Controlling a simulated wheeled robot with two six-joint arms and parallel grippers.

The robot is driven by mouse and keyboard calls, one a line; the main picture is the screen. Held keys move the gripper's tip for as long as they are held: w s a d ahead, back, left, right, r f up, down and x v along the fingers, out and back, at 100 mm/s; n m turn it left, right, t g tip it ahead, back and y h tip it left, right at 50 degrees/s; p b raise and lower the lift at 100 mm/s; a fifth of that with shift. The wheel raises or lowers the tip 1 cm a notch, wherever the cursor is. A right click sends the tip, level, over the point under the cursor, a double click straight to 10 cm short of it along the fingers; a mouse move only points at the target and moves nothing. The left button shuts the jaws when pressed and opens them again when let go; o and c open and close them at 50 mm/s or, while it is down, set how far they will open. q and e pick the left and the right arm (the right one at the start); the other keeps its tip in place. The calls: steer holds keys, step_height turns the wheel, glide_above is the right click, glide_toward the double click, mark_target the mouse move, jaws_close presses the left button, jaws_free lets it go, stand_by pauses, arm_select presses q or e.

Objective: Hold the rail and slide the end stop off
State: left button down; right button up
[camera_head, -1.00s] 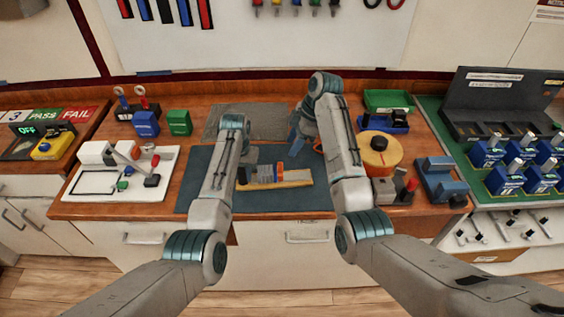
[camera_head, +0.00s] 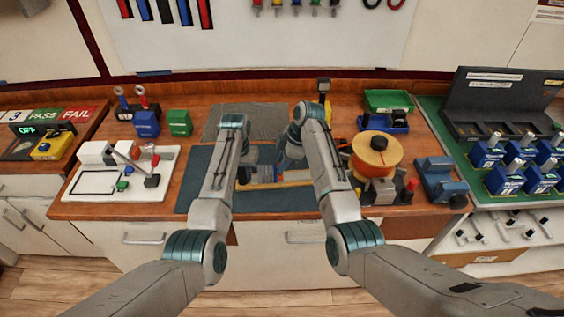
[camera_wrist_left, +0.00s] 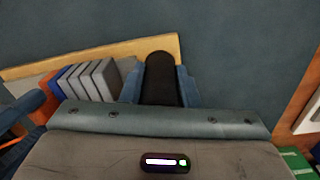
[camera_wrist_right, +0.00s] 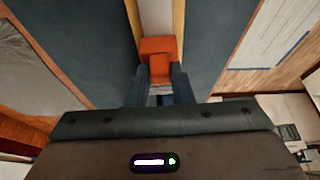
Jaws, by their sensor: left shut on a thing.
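The rail (camera_head: 294,183) lies on the dark mat, its tan edge showing; grey and blue modules (camera_wrist_left: 85,80) and an orange piece (camera_wrist_left: 47,105) sit in a row along it. My left gripper (camera_wrist_left: 160,85) is shut on the black grip piece (camera_wrist_left: 160,65) at the rail's left end. In the right wrist view the orange end stop (camera_wrist_right: 158,60) stands over the rail (camera_wrist_right: 177,25). My right gripper (camera_wrist_right: 160,88) is open, its fingers apart at either side of the end stop's near part. Contact there cannot be told.
An orange-topped round spool (camera_head: 378,155) and a blue block fixture (camera_head: 440,180) stand to the right. A white board with parts (camera_head: 110,180) lies to the left. A grey mat (camera_head: 255,120) lies behind. The dark mat's front (camera_head: 270,203) is clear.

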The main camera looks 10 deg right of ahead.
jaws_close()
steer(key=d, duration=0.6)
steer(key=shift+d, duration=0.4)
arm_select(q)
steer(key=shift+a, duration=0.15)
arm_select(e)
steer(key=shift+o, duration=1)
jaws_free()
steer(key=o, duration=0.3)
steer(key=shift+o, duration=0.3)
steer(key=shift+a, duration=0.1)
steer(key=shift+r, duration=0.1)
steer(key=v, duration=1.1)
steer(key=shift+r, duration=0.4)
arm_select(q)
steer(key=shift+d, duration=0.2)
